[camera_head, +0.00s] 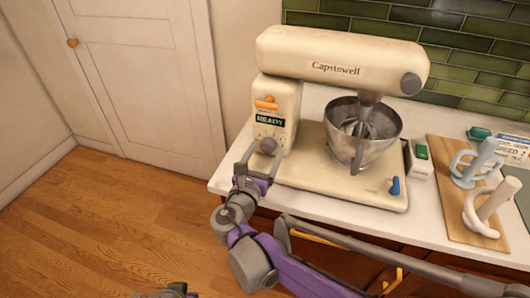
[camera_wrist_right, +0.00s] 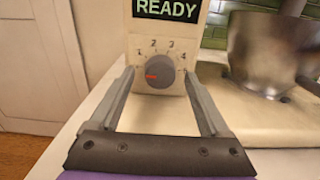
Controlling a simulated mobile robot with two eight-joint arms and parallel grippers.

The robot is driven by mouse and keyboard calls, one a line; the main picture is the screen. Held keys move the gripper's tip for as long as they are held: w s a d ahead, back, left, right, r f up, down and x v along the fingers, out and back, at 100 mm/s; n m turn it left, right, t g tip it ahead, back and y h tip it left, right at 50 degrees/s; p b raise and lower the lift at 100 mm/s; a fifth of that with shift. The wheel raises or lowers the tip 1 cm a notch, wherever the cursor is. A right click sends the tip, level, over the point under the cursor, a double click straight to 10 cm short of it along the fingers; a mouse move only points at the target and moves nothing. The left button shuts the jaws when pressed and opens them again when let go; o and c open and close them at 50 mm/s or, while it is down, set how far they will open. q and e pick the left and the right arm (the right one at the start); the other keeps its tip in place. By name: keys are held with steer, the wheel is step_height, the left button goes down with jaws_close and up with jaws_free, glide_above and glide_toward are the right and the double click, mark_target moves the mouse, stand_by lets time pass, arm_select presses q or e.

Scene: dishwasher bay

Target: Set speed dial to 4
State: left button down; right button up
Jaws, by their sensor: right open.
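The grey speed dial (camera_head: 268,146) sits low on the front of the cream stand mixer (camera_head: 340,52). In the right wrist view the dial (camera_wrist_right: 163,72) has marks 1 to 4 around its top, and its red pointer line faces left, a little below the 1. My right gripper (camera_head: 262,158) is in front of the dial. Its fingers are open, one on each side of the dial, with gaps visible in the right wrist view (camera_wrist_right: 159,74). Contact is not evident. A display above the dial reads READY.
The steel bowl (camera_head: 362,128) stands right of the dial on the mixer base. A wooden board (camera_head: 446,207) with pale attachments lies at the right. Open floor is at left.

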steer(key=shift+w+d, duration=0.1)
steer(key=shift+w, duration=0.1)
jaws_close()
stand_by(0.3)
